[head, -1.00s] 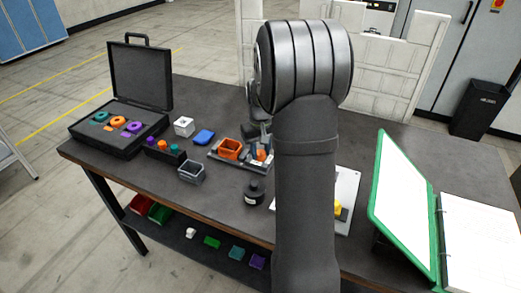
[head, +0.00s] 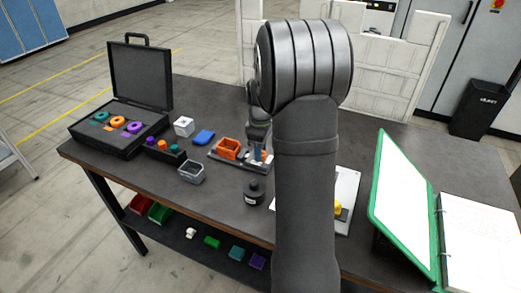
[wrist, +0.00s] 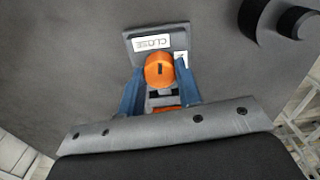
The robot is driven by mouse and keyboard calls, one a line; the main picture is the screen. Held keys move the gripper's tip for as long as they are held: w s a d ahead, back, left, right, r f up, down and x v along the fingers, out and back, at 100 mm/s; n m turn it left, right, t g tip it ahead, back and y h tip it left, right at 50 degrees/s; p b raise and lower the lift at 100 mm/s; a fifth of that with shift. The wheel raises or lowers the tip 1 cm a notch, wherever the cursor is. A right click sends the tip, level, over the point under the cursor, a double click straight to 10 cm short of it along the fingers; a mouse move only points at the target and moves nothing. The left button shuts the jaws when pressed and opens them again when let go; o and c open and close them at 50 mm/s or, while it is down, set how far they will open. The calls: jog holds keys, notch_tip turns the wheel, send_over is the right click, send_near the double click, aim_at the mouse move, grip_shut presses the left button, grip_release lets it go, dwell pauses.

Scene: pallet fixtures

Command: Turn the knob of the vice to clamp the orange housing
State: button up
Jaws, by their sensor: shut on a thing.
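The orange housing (head: 228,148), a box with an open top, sits in the vice (head: 216,164) near the middle of the table. The vice's round orange knob (wrist: 158,68) has a dark slot and shows in the wrist view in front of a plate marked "CLOSE" (wrist: 151,43). My gripper (wrist: 160,84) has its blue fingers on either side of the knob and is shut on it. In the head view my gripper (head: 259,155) is just right of the housing, and my arm hides part of the vice. The wrist view does not show the housing clearly.
A dark round weight or bottle (head: 254,192) stands in front of the vice. An open case (head: 118,142) is at the far left, and a green-framed board (head: 411,199) at the right.

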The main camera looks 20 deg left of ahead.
jog(key=shift+n, duration=0.9)
jog(key=o, duration=1)
jog(key=shift+c, duration=0.2)
jog(key=shift+r, duration=0.15)
notch_tip(320, 180, up, 17)
notch_tip(320, 180, down, 17)
jog(key=shift+f, duration=0.2)
